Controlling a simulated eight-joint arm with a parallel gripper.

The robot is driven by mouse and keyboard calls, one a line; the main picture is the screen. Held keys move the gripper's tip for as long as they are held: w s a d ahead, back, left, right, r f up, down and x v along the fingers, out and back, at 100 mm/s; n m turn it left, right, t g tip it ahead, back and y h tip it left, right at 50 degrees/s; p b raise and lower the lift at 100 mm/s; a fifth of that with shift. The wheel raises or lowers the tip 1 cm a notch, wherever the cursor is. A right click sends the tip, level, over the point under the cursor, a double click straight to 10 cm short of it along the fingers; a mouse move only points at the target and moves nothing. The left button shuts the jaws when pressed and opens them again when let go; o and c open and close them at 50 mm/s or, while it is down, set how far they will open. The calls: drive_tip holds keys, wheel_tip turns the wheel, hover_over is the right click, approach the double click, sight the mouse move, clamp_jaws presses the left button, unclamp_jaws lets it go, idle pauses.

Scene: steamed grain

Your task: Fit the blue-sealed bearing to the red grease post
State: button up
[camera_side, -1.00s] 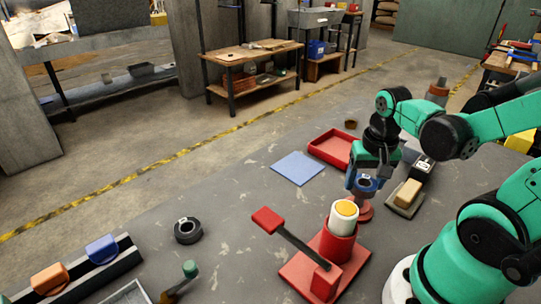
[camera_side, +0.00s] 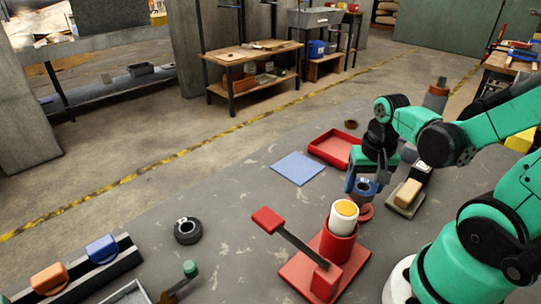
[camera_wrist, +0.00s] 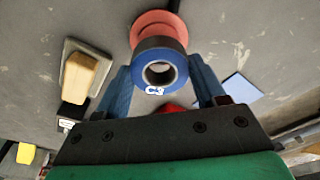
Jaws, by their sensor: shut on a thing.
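The blue-sealed bearing (camera_side: 366,187) is a dark ring with a blue face and a small white mark. It also shows in the wrist view (camera_wrist: 160,68), between the blue fingers of my gripper (camera_wrist: 163,82). My gripper (camera_side: 364,181) is shut on the bearing. A rounded red post with a wide foot (camera_side: 365,212) is directly below the bearing in the side view. Its red round part (camera_wrist: 158,22) shows behind the bearing in the wrist view, partly hidden by it. I cannot tell whether the bearing touches the post.
A red lever press (camera_side: 334,255) with a white, yellow-topped cylinder stands close in front. A red tray (camera_side: 322,154), a blue mat (camera_side: 298,168) and a tan block on a grey plate (camera_side: 404,198) are nearby. A dark ring (camera_side: 188,231) lies left, with clear table around it.

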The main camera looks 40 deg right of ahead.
drive_tip(key=shift+f, duration=1)
idle(0.5)
drive_tip(key=o, duration=1.5)
drive_tip(key=shift+r, duration=0.1)
drive_tip(key=shift+s+a+r, duration=0.15)
drive_tip(key=shift+r, duration=1.2)
drive_tip(key=shift+s+a+r, duration=0.1)
drive_tip(key=shift+r, duration=1.25)
drive_tip(key=w+a+r+n+t+y, duration=0.1)
drive_tip(key=w+a+r+n+t, duration=0.4)
drive_tip(key=a+n, duration=0.4)
drive_tip(key=shift+w+a+t, duration=0.25)
drive_tip(key=shift+w+t, duration=0.35)
drive_tip(key=shift+w, duration=0.55)
